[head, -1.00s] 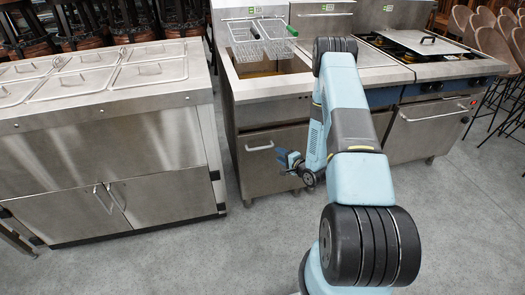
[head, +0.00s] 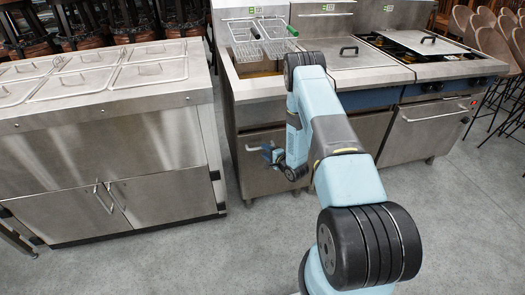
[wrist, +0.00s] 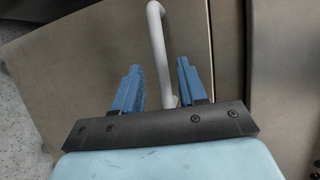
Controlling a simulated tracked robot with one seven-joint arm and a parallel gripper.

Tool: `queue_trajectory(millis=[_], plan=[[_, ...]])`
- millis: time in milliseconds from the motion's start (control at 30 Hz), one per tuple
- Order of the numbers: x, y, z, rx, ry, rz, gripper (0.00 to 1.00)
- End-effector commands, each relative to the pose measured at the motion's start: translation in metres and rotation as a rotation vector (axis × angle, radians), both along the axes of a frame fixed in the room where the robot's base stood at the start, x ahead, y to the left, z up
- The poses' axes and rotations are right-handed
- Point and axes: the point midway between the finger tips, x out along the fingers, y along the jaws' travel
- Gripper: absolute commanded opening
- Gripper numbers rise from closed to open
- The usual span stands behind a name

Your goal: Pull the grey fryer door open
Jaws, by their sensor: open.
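The grey fryer door (head: 258,172) is the steel front panel below the fryer, and it looks closed. Its pale bar handle (head: 260,147) lies across the upper part of the door. In the wrist view the handle (wrist: 158,45) runs down between the two blue fingers of my gripper (wrist: 158,80). The fingers stand apart on either side of the handle's near end, with a gap to each side. In the head view my gripper (head: 270,152) is just in front of the door near the handle's right end, and its fingertips are small there.
Wire fryer baskets (head: 262,38) sit above the open fryer tank. A steel counter with lidded pans (head: 110,130) stands to the left across a narrow gap. An oven range (head: 430,125) stands to the right. The grey floor (head: 180,260) in front is clear.

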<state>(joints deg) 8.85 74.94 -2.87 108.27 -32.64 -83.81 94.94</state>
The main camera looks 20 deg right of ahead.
Motion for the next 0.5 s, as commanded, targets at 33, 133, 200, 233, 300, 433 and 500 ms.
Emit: queue_trajectory(millis=[33, 133, 200, 233, 300, 433, 500], plan=[[0.006, 0.004, -0.002, -0.001, 0.0, 0.002, 0.42], [0.015, 0.007, -0.004, -0.001, 0.0, 0.0, 0.42], [0.019, 0.008, -0.005, 0.0, 0.001, 0.0, 0.42], [0.021, 0.009, -0.005, 0.0, 0.001, 0.001, 0.42], [0.023, 0.01, -0.005, 0.0, 0.0, 0.001, 0.42], [0.024, 0.01, -0.005, 0.001, 0.0, 0.0, 0.42], [0.024, 0.01, -0.005, 0.001, 0.0, 0.0, 0.42]])
